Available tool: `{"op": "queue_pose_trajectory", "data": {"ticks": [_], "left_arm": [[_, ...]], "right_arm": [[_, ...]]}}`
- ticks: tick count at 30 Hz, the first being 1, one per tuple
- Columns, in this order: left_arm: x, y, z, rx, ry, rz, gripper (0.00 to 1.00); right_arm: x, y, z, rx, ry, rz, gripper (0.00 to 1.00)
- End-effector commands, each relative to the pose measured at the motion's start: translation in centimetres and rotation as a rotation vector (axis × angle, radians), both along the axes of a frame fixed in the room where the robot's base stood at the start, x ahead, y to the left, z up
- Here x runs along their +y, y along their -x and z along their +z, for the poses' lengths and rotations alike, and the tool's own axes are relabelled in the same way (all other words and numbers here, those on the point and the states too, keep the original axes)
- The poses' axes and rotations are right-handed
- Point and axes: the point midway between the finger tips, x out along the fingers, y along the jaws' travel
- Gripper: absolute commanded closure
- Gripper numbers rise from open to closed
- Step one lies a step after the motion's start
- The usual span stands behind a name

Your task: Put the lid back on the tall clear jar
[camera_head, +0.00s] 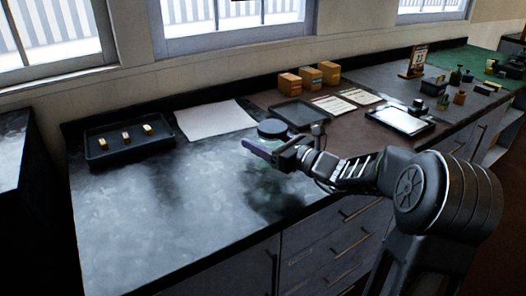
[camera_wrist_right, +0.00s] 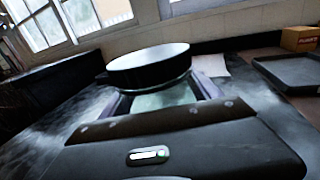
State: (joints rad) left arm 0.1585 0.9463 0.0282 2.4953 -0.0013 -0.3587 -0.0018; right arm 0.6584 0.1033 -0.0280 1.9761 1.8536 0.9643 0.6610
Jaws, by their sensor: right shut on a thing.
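My right gripper (camera_head: 262,152) is above the dark counter in the head view, its purple-grey fingers (camera_wrist_right: 205,88) reaching left. It is shut on the tall clear jar, whose pale greenish glass (camera_wrist_right: 165,98) shows between the fingers in the wrist view. The round black lid (camera_head: 272,128) is at the top of the jar, above the fingers, and it shows large in the wrist view (camera_wrist_right: 149,65). I cannot tell whether it is fully seated. The jar's lower part is faint against the counter and shadow. My left gripper is not in view.
A black tray (camera_head: 100,158) with 3 small yellowish blocks lies at the left. A white sheet (camera_head: 214,120) lies behind the open counter. An empty dark tray (camera_head: 298,113), orange boxes (camera_head: 309,77) and a white-topped tablet (camera_head: 400,121) are to the right. The front left counter is clear.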

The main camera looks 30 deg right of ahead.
Motion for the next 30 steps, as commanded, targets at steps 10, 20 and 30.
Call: {"op": "queue_pose_trajectory", "data": {"ticks": [10, 20, 30], "left_arm": [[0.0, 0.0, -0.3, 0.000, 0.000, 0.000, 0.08], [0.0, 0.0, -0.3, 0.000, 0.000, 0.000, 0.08], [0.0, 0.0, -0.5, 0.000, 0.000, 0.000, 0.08]], "right_arm": [[0.0, 0.0, -3.3, 0.000, -0.002, 0.001, 1.00], [0.0, 0.0, -3.6, -0.003, 0.000, 0.000, 1.00], [0.0, 0.0, -4.0, 0.000, 0.000, 0.000, 0.10]]}}
